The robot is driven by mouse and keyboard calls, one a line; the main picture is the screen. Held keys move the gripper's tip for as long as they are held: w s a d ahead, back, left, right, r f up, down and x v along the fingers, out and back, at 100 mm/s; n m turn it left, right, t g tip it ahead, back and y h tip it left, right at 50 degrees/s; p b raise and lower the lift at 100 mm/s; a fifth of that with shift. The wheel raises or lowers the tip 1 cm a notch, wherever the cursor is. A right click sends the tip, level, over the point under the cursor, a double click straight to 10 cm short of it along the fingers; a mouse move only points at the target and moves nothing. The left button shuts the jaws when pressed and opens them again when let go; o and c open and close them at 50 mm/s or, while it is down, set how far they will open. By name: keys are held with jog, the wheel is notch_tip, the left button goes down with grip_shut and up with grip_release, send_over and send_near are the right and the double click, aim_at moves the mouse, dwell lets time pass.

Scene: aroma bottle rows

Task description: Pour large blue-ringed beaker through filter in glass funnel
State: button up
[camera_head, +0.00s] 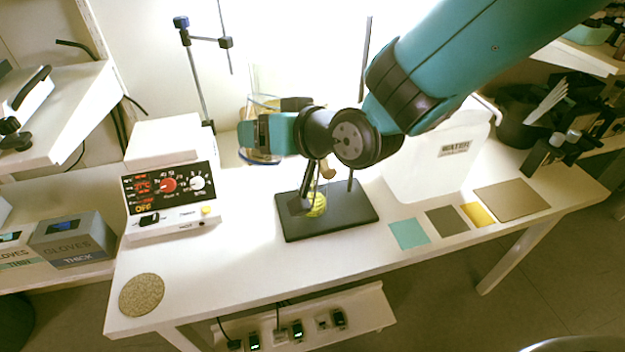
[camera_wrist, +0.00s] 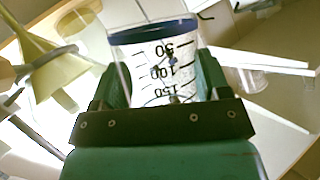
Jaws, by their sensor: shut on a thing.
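My gripper (camera_head: 258,134) is shut around the large beaker. The beaker (camera_head: 264,102) shows only as clear glass with blue edging above and below the jaws in the head view. In the wrist view my gripper's fingers (camera_wrist: 165,85) flank the beaker (camera_wrist: 150,58), with its blue ring and upside-down 50, 100, 150 marks. Its contents cannot be told clearly. A yellowish cone, seemingly the funnel with its filter (camera_wrist: 52,70), is at the left of the wrist view, apart from the beaker. In the head view my wrist mostly hides it; something yellow (camera_head: 317,206) shows above the stand base.
The dark stand base (camera_head: 345,216) is mid-table. A hotplate box (camera_head: 168,195) is at the left, with another rod stand (camera_head: 195,75) behind. A white water container (camera_head: 437,165) stands right, with coloured mats (camera_head: 409,234) in front. The front table strip is clear except a round mat (camera_head: 141,294).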

aim_at(262, 166)
jog(key=f+b, duration=0.1)
jog(key=s+f+n+b, duration=0.1)
jog(key=a+f+n+t+h+b, duration=0.1)
jog(key=f, duration=0.1)
jog(key=shift+s+a+f+b, duration=0.1)
jog(key=shift+s+b, duration=0.1)
jog(key=shift+b, duration=0.15)
jog(key=shift+s+a+f+n+t+b, duration=0.2)
jog(key=shift+f+n+t+b, duration=0.35)
jog(key=shift+b, duration=0.45)
jog(key=s+a+r+p, duration=0.1)
jog(key=s+a+r, duration=0.2)
jog(key=r, duration=0.2)
jog(key=shift+s, duration=0.4)
jog(key=shift+a, duration=0.1)
dwell(5.2)
